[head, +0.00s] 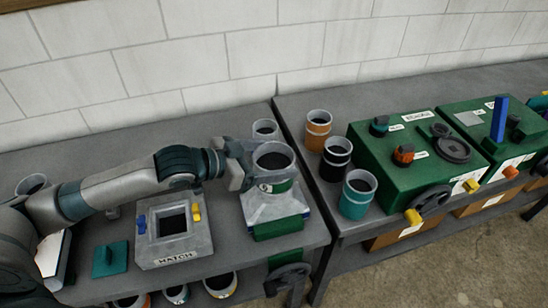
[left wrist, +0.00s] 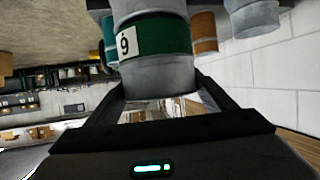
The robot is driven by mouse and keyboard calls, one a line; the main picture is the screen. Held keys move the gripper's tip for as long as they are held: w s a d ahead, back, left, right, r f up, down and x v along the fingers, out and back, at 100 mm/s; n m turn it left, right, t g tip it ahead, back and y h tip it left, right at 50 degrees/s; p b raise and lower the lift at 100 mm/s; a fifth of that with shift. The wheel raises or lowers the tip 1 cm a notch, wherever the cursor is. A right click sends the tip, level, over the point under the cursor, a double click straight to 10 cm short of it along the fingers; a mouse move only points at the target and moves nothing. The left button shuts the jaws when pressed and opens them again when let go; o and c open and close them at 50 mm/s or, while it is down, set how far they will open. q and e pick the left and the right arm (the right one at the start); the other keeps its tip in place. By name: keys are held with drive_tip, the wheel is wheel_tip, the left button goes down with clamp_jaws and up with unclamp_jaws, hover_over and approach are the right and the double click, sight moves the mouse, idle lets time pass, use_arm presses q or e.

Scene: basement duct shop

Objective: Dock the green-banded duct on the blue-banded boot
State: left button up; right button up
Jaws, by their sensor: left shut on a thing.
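The green-banded duct (head: 274,160) is a grey open-topped cylinder with a green band and a white number label. My left gripper (head: 238,168) is shut on it from the left and holds it upright. In the left wrist view the duct (left wrist: 155,75) stands between the two fingers. Directly under it in the head view is a grey flared boot (head: 268,209) with a green block at its base. I cannot tell whether the duct touches the boot or hangs just above it. No blue band shows on the boot; its collar is hidden. My right gripper is not in view.
A small grey duct (head: 265,129) stands close behind. Orange (head: 318,131), black (head: 336,158) and teal (head: 358,195) banded ducts stand on the right bench, beside green machine boxes (head: 385,165). The hatch box (head: 175,247) and a teal block (head: 110,260) sit left of the boot.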

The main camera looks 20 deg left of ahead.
use_arm(q)
drive_tip(key=shift+f, duration=0.45)
drive_tip(key=o, duration=1.2)
drive_tip(key=shift+o, duration=0.6)
drive_tip(key=shift+a, duration=0.1)
drive_tip(key=shift+p+v, duration=0.4)
drive_tip(key=shift+v, duration=0.9)
drive_tip(key=shift+p+v, duration=0.45)
drive_tip(key=shift+v, duration=0.9)
drive_tip(key=shift+p+v, duration=0.55)
drive_tip(key=shift+v, duration=2.25)
